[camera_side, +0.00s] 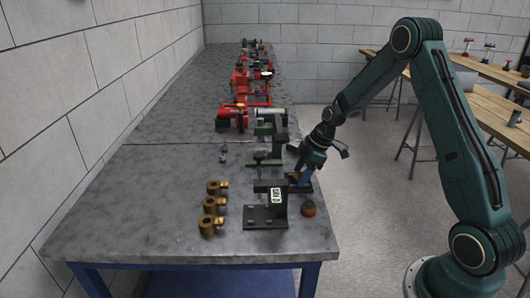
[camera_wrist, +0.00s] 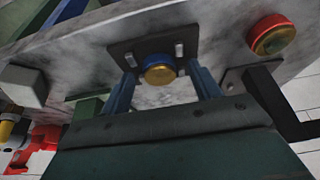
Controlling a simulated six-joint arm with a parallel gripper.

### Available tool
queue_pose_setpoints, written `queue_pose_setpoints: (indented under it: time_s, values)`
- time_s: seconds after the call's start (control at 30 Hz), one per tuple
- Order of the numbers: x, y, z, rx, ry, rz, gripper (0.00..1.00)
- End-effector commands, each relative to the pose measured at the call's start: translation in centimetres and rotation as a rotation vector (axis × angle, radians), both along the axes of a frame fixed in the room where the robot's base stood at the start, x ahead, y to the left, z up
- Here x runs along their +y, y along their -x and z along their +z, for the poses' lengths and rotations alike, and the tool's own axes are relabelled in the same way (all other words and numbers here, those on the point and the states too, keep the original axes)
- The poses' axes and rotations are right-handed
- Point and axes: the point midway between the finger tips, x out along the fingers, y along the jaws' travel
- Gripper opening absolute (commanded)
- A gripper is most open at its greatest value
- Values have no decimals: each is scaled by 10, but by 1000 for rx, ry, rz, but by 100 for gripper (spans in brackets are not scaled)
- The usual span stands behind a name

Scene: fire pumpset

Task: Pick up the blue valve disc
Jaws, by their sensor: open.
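The blue valve disc (camera_wrist: 158,69) shows in the wrist view as a gold face with a blue rim. It sits on a dark plate (camera_wrist: 128,50) with small pale pegs at its sides. My gripper (camera_wrist: 163,88) is open, with one blue finger on each side of the disc in this picture. I cannot tell whether the fingers touch it. In the side view my gripper (camera_side: 303,178) is low over the dark plate (camera_side: 306,188) near the bench's right edge. The disc is mostly hidden there.
A red disc (camera_side: 309,210) lies on the bench nearby; it also shows in the wrist view (camera_wrist: 272,36). A black stand (camera_side: 266,215), a green vise-like fixture (camera_side: 265,152) and several brass fittings (camera_side: 213,205) are close. The bench's left side (camera_side: 120,205) is clear.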

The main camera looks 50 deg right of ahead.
Motion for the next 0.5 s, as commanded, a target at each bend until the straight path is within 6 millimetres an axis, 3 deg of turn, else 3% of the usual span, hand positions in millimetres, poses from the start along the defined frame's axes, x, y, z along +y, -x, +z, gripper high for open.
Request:
queue_pose_setpoints:
  time_s: [0.5]
  values:
    - [0, -1, 0, -1, 1, 0, 60]
